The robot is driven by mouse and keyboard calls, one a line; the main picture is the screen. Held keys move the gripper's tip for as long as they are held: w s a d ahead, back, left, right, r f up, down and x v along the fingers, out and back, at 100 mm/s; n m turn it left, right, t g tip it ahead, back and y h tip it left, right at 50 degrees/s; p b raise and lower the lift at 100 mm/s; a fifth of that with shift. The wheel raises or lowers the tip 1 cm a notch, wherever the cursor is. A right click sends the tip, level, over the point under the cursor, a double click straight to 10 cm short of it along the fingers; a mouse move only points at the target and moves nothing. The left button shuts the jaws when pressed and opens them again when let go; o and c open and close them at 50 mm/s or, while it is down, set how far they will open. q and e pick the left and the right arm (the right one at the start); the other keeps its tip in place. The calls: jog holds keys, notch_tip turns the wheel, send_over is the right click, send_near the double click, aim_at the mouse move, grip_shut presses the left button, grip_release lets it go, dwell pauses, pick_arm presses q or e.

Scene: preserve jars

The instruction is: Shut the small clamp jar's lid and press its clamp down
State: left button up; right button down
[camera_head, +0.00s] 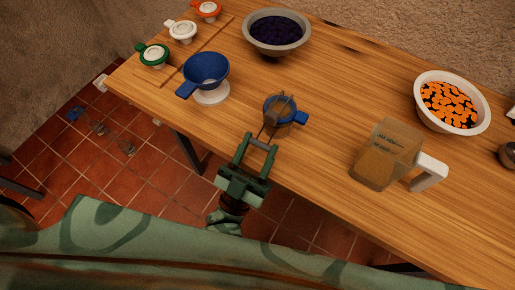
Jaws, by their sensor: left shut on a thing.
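The small clamp jar (280,122) stands near the front edge of the table, with a blue rim and a blue tab (302,118) on its right. A dark grey piece shows over its top, and I cannot tell whether the lid lies fully flat. Thin wire runs from the jar toward my left gripper (262,145), which comes up from the table's front edge. The gripper is shut on a grey bar that appears to be the jar's clamp. The fingers partly hide it. My right gripper is not in view.
A blue funnel (206,68) sits on a white base to the left. Behind are a bowl of dark fruit (248,43) and small lids with white, green and orange rims. To the right are a brown-filled jug (385,155) and a white bowl of orange pieces (481,112).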

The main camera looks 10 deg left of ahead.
pick_arm(q)
jog(key=o, duration=1)
jog(key=shift+f, duration=0.1)
jog(key=b+v, duration=0.3)
jog(key=v, duration=1.3)
jog(key=shift+s, duration=0.15)
